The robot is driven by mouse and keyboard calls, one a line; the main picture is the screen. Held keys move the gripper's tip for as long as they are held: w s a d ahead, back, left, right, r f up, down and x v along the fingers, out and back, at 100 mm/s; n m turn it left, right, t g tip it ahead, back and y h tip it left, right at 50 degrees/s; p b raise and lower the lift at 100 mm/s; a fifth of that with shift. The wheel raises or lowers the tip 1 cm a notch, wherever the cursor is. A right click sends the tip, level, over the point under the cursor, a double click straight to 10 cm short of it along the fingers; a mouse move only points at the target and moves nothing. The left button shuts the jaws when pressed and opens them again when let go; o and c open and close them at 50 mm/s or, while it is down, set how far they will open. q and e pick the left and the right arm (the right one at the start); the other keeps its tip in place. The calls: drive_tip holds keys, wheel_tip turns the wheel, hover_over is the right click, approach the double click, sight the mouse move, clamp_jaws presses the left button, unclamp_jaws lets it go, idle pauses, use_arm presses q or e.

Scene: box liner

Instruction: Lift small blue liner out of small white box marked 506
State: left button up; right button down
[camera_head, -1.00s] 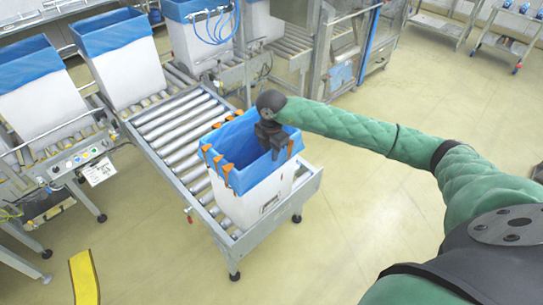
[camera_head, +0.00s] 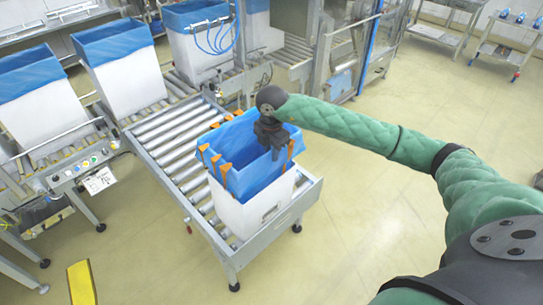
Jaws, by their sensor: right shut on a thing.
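The white box (camera_head: 243,213) stands upright at the near end of the roller conveyor; I cannot read a number on it. The blue liner (camera_head: 255,176) lines it and is folded over its rim. Several orange clips (camera_head: 226,172) sit along the rim. My right gripper (camera_head: 272,147) reaches down over the far right part of the box opening. It is shut on the blue liner, though its fingertips are small and partly hidden. My left gripper is not in view.
The roller conveyor (camera_head: 163,131) runs back from the box. Other white boxes with blue liners stand behind (camera_head: 124,78) and at the left (camera_head: 40,112). A yellow floor strip (camera_head: 82,284) lies at lower left.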

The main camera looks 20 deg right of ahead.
wheel_tip(320, 180, up, 11)
drive_tip(key=shift+r, duration=0.15)
idle(0.9)
drive_tip(key=shift+r, duration=0.1)
wheel_tip(320, 180, up, 8)
idle(1.0)
